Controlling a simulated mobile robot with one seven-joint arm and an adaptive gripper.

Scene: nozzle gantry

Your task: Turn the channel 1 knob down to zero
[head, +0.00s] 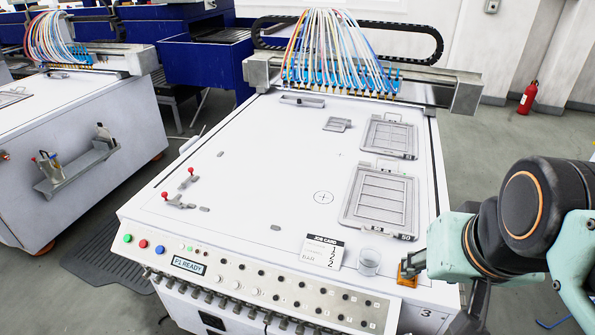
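The white gantry machine's sloped front panel (250,278) carries rows of small dark and white controls. A row of grey knob-like parts (222,301) runs along its lower edge. The labels are too small for me to tell which one is the channel 1 knob or where it points. A small display (188,265) reads "P1 READY". My gripper (412,264) is at the machine's front right corner, beside or over an orange block (407,276). It is well to the right of the panel's left end. My fingers are too small and partly hidden to tell whether they hold the block.
A job card (322,251) and a clear cup (369,262) stand left of my gripper. Framed trays (380,198) lie behind. Green, red and blue buttons (143,243) are at the panel's left. Red-knobbed levers (178,200) stand on the left deck. The middle deck is mostly clear.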

